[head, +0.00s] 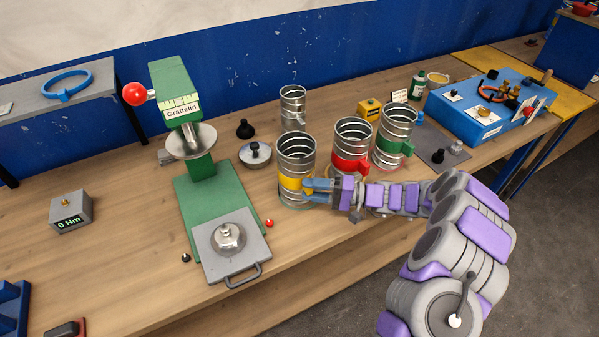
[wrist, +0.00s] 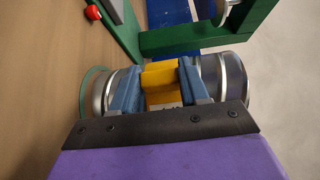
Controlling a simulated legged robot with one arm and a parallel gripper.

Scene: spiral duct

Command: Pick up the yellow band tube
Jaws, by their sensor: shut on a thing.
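The yellow band tube (head: 296,153) is a ribbed silver spiral duct piece with a yellow band and a yellow tab. It stands upright on the wooden bench in the head view. My gripper (head: 312,190) reaches it from the right, and its blue fingers are shut on the yellow tab. In the wrist view, my gripper (wrist: 160,88) has one blue finger on each side of the yellow tab, with the silver tube (wrist: 233,80) showing on both sides. The fingers hide part of the band. I cannot tell whether the tube's base touches the bench.
A red band tube (head: 351,140) and a green band tube (head: 396,130) stand close on the right. A plain tube (head: 293,106) is behind. A green press (head: 190,165) stands on the left. A blue box (head: 480,112) is at the far right. The bench's front edge is near.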

